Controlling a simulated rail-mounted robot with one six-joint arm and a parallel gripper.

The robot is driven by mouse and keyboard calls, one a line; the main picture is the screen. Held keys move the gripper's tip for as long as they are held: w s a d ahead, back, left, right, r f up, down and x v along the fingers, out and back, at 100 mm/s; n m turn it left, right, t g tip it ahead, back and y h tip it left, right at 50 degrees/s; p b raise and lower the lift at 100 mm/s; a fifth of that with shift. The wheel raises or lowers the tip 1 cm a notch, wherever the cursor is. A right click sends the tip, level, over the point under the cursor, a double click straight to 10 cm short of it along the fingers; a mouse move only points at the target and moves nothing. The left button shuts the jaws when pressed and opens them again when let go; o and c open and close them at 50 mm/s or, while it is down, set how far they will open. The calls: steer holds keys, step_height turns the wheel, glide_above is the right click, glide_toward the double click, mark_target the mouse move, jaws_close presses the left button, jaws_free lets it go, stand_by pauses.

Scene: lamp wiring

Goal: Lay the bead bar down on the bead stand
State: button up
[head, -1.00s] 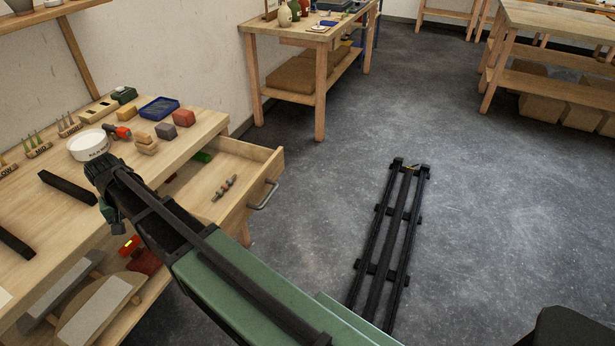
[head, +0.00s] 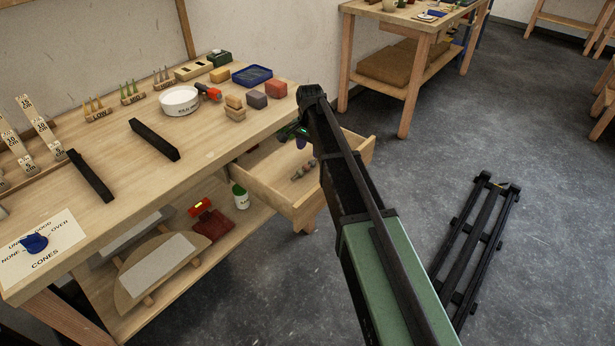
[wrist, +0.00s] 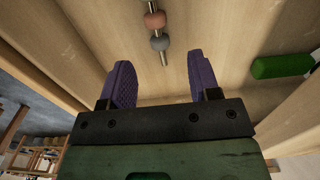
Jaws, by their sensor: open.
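The bead bar (head: 304,170), a thin metal rod with reddish and grey beads, lies in the open wooden drawer under the bench. In the wrist view its rod and two beads (wrist: 158,33) show beyond and between my fingertips, with nothing between the fingers. My gripper (head: 296,134) is over the drawer's back part in the head view, partly hidden by my arm. Its two purple fingers (wrist: 161,78) are apart in the wrist view. I cannot tell for sure which thing is the bead stand; a pale slotted wooden block (head: 194,70) stands at the bench's back.
A green cylinder (wrist: 282,67) lies in the drawer right of the fingers. The drawer's walls (head: 338,178) rise around the bar. The bench holds a white round dish (head: 180,101), two black bars (head: 154,139), small blocks and cone racks.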

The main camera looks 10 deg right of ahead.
mark_target(311, 161)
steer(key=f+b, duration=0.1)
steer(key=f, duration=0.1)
steer(key=f+b, duration=0.4)
steer(key=shift+d+f, duration=0.25)
steer(key=shift+f, duration=0.05)
steer(key=shift+r, duration=0.25)
steer(key=shift+c, duration=0.3)
steer(key=c, duration=1)
